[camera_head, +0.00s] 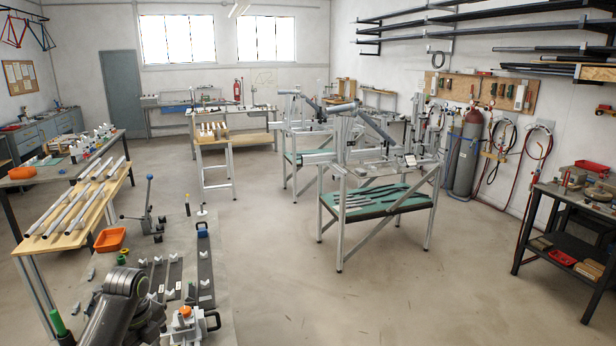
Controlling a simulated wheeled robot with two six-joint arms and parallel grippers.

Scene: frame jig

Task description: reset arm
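A dark grey arm link with a rounded joint (125,283) shows at the lower left in the head view; it looks like part of my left arm. It is bent over the near edge of a grey bench (222,250). No fingertips of my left gripper show, so its state is hidden. My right arm and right gripper are outside the view. Flat steel jig rails (205,265) with small white blocks lie on the bench beside the arm link. A clamp with an orange knob (185,312) stands close to its right.
A lever tool (149,195) stands upright on the bench. An orange tray (110,239) lies near a wooden-topped table with metal tubes (75,208). A metal workstation with a green shelf (380,203) stands mid-room. Open floor (290,270) lies right of the bench.

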